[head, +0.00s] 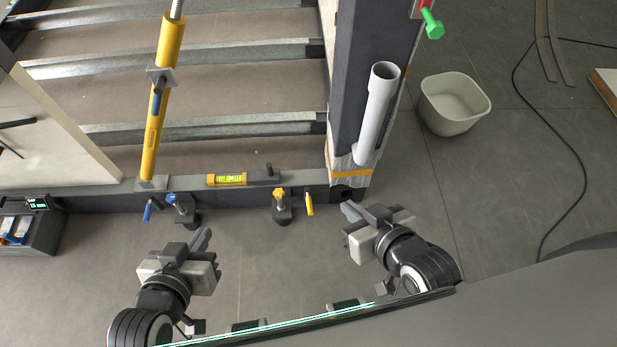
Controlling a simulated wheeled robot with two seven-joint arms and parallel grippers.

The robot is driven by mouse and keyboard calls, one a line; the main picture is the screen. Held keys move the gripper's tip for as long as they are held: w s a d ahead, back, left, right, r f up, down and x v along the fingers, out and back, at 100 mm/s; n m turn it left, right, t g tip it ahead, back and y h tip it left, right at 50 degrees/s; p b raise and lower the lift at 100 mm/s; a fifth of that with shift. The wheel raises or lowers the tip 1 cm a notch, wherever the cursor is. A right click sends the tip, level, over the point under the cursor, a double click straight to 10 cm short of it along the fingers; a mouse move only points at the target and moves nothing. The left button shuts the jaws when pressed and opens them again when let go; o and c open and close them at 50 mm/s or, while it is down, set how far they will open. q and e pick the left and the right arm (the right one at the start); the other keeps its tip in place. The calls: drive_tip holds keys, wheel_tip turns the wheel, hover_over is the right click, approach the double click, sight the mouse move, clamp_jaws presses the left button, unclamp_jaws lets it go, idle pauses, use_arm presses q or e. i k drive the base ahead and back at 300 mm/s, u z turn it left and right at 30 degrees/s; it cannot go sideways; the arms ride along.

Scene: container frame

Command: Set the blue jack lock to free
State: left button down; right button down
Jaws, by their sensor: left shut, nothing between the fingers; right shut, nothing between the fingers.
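The blue jack (184,207) is a small dark block with a blue star knob (171,198), at the front beam's lower edge on the left. A short blue lever (148,210), probably its lock, hangs tilted just left of it. I cannot read any lock marking. My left gripper (204,238) is shut and empty, below and a little right of the blue jack, apart from it. My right gripper (350,210) is shut and empty, right of the yellow lever and just below the beam's right end.
A similar jack with a yellow knob (279,193) and a yellow lever (309,204) sits further right. A spirit level (227,179) lies on the beam (110,198). A yellow prop (163,90) with a blue handle rises behind. A white bin (453,103) stands right; floor between my grippers is clear.

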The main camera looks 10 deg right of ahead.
sight(149, 197)
drive_tip(key=u, duration=0.55)
drive_tip(key=k, duration=1.3)
drive_tip(key=u, duration=0.95)
drive_tip(key=i, duration=1.6)
drive_tip(key=z, duration=1.1)
drive_tip(key=i, duration=1)
